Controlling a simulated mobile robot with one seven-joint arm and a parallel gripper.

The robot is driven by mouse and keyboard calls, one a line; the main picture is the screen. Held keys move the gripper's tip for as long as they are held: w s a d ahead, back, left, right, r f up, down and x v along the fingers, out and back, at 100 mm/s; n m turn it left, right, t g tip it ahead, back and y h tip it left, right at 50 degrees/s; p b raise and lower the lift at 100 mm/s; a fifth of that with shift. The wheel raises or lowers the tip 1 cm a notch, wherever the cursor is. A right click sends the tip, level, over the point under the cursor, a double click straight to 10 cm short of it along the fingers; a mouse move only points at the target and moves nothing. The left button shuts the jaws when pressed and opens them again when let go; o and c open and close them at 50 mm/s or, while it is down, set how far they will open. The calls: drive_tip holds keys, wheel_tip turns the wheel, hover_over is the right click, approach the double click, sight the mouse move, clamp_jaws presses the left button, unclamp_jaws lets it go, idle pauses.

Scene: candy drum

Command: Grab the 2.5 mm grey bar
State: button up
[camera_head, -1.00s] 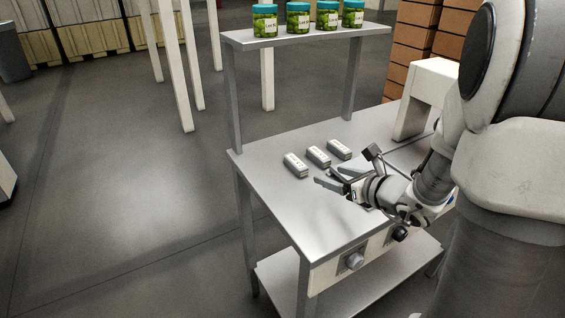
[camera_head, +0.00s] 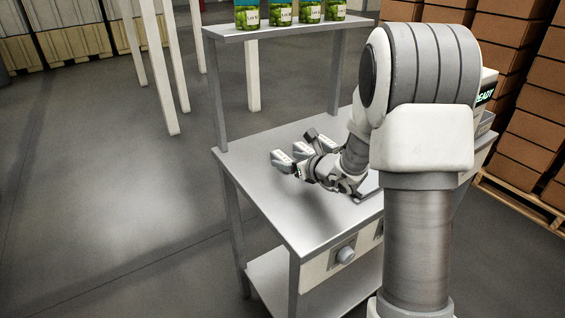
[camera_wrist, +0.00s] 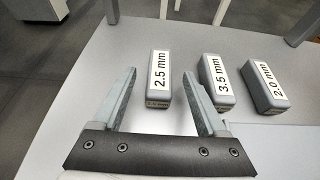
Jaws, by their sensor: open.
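The 2.5 mm grey bar (camera_wrist: 159,79) lies on the table in the wrist view, its white label facing up. My gripper (camera_wrist: 160,82) is open, with one finger to the left of this bar and the other to its right near its front end. The fingers appear apart from the bar. The 3.5 mm bar (camera_wrist: 218,80) and the 2.0 mm bar (camera_wrist: 265,88) lie to its right. In the head view my gripper (camera_head: 288,160) is over the table beside the bars and partly hides them; the leftmost bar (camera_head: 281,158) shows at its tip.
The metal table (camera_head: 270,205) has free room at its front left. A shelf (camera_head: 285,30) above its back edge holds several green jars (camera_head: 281,12). Stacked brown boxes (camera_head: 520,90) stand at the right.

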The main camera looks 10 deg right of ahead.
sight(285, 159)
drive_tip(key=x, duration=0.3)
drive_tip(key=shift+w, duration=0.1)
clamp_jaws()
